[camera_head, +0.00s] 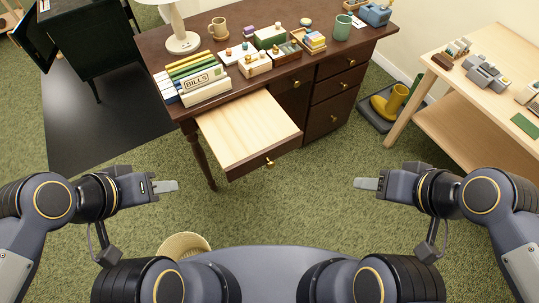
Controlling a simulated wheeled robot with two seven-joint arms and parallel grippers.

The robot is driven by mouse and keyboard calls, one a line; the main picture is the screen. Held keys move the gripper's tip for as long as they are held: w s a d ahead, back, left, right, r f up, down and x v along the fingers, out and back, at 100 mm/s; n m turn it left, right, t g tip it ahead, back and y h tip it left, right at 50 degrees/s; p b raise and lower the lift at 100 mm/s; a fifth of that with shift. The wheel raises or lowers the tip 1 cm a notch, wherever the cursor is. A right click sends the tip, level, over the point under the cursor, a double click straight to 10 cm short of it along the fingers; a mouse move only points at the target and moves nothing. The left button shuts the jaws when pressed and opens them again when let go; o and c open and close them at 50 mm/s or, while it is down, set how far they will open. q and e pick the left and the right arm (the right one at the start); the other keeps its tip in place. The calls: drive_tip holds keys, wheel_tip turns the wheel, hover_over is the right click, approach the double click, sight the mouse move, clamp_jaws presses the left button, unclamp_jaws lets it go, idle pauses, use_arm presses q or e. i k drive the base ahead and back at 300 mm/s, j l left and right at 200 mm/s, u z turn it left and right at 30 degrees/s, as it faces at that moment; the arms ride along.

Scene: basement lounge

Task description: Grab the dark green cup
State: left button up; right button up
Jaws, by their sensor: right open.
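The dark green cup (342,27) stands upright on the dark brown desk (160,41), near its right end. My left gripper (168,186) is over the carpet, in front of the desk's left part and well apart from the cup. It is seen edge-on, so its finger gap is hidden. My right gripper (365,183) is open and empty over the carpet, in front of the desk's right side, also far from the cup.
An open, empty drawer (245,130) juts from the desk front. A tan mug (218,28), a lamp (182,40), books (196,80) and small boxes crowd the desktop. A blue device (376,13) is right of the cup. A light wooden table (480,90) stands right.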

sight(342, 24)
drive_tip(key=i+l+u, duration=0.3)
drive_tip(key=i+l, duration=0.55)
drive_tip(key=i+j+u, duration=0.1)
drive_tip(key=i, duration=0.3)
drive_tip(key=i+j, duration=0.1)
drive_tip(key=i, duration=0.3)
drive_tip(key=u, duration=0.05)
